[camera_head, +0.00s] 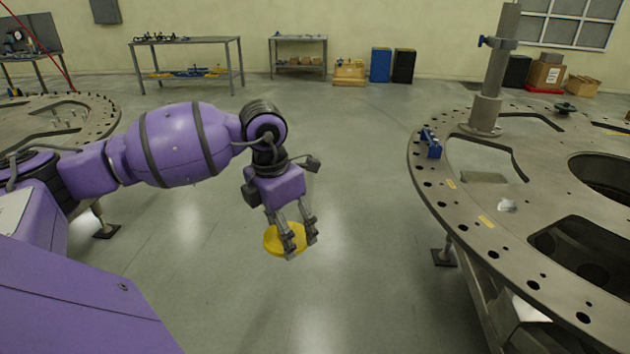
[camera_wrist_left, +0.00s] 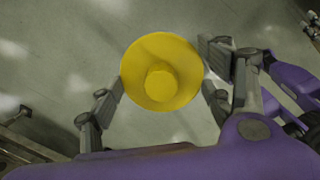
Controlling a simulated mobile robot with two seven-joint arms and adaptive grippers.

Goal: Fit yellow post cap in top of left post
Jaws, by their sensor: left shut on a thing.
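The yellow post cap (camera_head: 272,238) is a round disc with a raised round knob in its middle. My left gripper (camera_head: 298,240) is shut on it and holds it above the open floor, left of the turret plate. In the left wrist view, the cap (camera_wrist_left: 180,55) shows between the two fingers of the left gripper (camera_wrist_left: 162,88), with its knob facing the camera. A grey upright post (camera_head: 490,85) stands on the turret plate (camera_head: 447,185) at the right, well apart from the cap. My right gripper is not in view.
The plate has large openings and several small holes. Another round plate (camera_head: 95,112) is at the far left. Tables (camera_head: 190,42) stand by the back wall. The floor between the plates is clear.

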